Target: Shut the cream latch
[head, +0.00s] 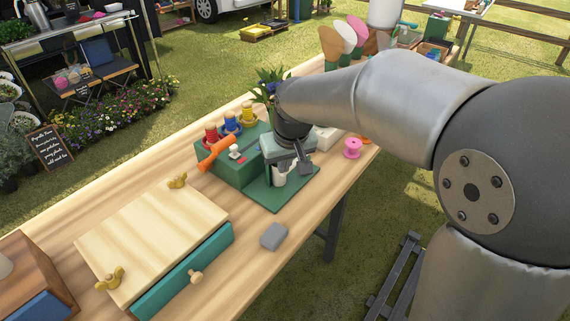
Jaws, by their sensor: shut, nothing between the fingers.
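A green box with a flat green base (270,199) stands on the wooden table. A cream upright piece (279,179), which may be the cream latch, shows on the base directly below my gripper; its upper part is hidden. A small white knob (235,151) and an orange handle (216,153) sit on the box's near left side. My gripper (303,166) is shut and empty, pointing down over the right part of the green box. I cannot tell whether it touches the cream piece, or whether the latch is open or shut.
Red (211,134), blue (231,123) and yellow (248,115) pegs stand on the box's back edge. A wooden-topped case with a teal drawer (190,275) lies at left. A grey block (273,237) lies in front and a pink spool (352,148) at right.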

